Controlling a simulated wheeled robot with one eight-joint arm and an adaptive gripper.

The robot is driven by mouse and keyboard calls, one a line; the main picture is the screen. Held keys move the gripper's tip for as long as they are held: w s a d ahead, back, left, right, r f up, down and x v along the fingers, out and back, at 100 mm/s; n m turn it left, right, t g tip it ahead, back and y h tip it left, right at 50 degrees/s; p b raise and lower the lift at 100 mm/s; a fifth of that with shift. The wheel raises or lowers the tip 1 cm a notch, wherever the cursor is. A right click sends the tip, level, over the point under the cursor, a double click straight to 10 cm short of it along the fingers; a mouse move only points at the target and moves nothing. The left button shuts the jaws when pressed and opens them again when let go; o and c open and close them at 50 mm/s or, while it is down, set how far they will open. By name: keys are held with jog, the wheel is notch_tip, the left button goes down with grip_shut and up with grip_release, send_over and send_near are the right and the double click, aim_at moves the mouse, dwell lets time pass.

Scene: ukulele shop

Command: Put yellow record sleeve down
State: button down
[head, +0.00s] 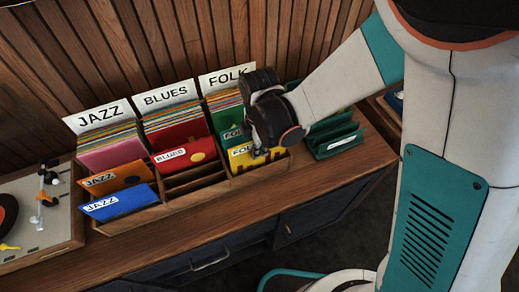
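The yellow record sleeve (242,166), with a white label at its top edge, sits in the front slot of the FOLK column at the right of the wooden record rack (190,199). It leans back, and its lower part is behind the rack's front wall. My gripper (262,152) is over the right part of the sleeve, with its dark fingers at or very near the sleeve's upper right edge. The gripper body hides that part, so I cannot tell whether the fingers grip the sleeve or are apart from it.
Orange (117,178) and blue (120,203) JAZZ sleeves and a red BLUES sleeve (184,153) stand in the rack. The front BLUES slots look empty. A green holder (335,140) stands at right, a turntable (38,215) at left. A wooden slat wall rises behind.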

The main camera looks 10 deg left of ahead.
jog(key=shift+r, duration=0.1)
jog(key=shift+f+b, duration=0.4)
jog(key=shift+f, duration=0.25)
jog(key=c, duration=1.8)
grip_release()
jog(key=shift+r, duration=0.15)
